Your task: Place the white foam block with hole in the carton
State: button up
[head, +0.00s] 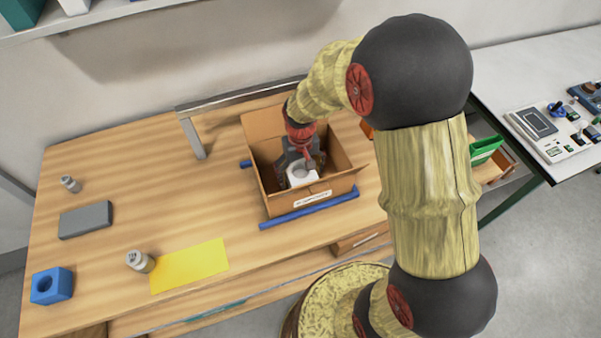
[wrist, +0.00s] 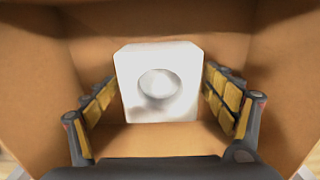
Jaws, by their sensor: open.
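The white foam block (wrist: 160,108) with a round hole is inside the carton (wrist: 60,145) in the wrist view. In the head view the block (head: 300,175) shows low in the open carton (head: 311,201), partly covered by my gripper. My gripper (wrist: 165,100) is open and reaches down into the carton. Its padded fingers stand on both sides of the block, with a narrow gap at each side. The block's underside is hidden, so I cannot tell whether it touches the carton floor.
Blue bars (head: 310,208) lie along the carton's front and back. A blue block with a hole (head: 52,286), a grey block (head: 86,220), two metal weights (head: 140,261) and a yellow sheet (head: 190,265) are on the table's left. Carton walls closely surround my gripper.

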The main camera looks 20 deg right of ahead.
aim_at(301, 176)
notch_tip(301, 176, up, 12)
jog(key=p, duration=0.3)
jog(key=s+r+t, duration=0.5)
jog(key=s+r, duration=1.3)
jog(key=shift+s+r+t, duration=0.25)
jog(key=shift+r+t, duration=0.05)
jog(key=shift+r, duration=0.1)
jog(key=shift+f, duration=0.2)
jog(key=shift+c, duration=1.1)
